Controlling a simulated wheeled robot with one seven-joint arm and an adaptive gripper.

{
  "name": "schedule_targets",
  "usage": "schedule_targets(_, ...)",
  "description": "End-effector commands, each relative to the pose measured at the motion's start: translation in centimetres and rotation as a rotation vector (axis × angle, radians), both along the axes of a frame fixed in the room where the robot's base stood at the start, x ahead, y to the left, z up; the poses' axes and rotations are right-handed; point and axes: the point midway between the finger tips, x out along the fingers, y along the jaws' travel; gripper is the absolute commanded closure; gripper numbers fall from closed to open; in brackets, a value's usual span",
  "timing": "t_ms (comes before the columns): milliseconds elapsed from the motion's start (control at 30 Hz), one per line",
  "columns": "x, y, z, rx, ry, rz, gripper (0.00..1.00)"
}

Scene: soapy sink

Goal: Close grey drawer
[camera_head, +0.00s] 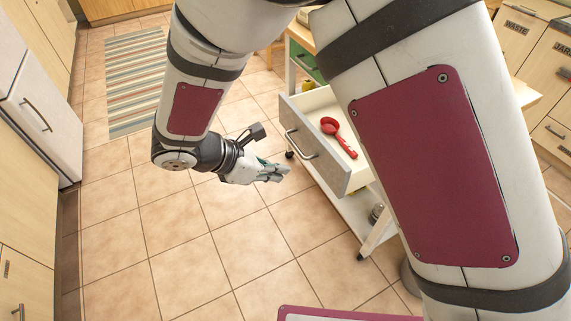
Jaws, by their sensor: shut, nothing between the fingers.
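The grey drawer (315,150) is pulled out of a white cart right of the middle. Its grey front has a curved metal handle (299,146) and faces left and down in the picture. A red ladle-like utensil (339,137) lies inside it. My gripper (283,172) is shut and empty, just left of the drawer front and near the handle. I see a gap between them in the picture, but cannot tell the true distance. My arm hides the right part of the drawer and much of the cart.
A green drawer (305,62) is at the cart's far end. The cart's lower shelf (345,207) holds a metal item. Cabinets (535,60) stand at the right, a white appliance (42,105) at the left. A striped rug (135,80) lies behind. The tiled floor left of the cart is clear.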

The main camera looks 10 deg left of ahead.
Motion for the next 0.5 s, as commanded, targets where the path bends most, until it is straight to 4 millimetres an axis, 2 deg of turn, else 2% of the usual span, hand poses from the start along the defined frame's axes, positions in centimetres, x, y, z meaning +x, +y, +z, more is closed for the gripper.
schedule_targets(400,3.1,-4.9,-5.9,-0.002,0.003,-0.005,1.00)
schedule_targets(500,4.1,-6.2,-5.9,0.001,0.000,-0.006,1.00)
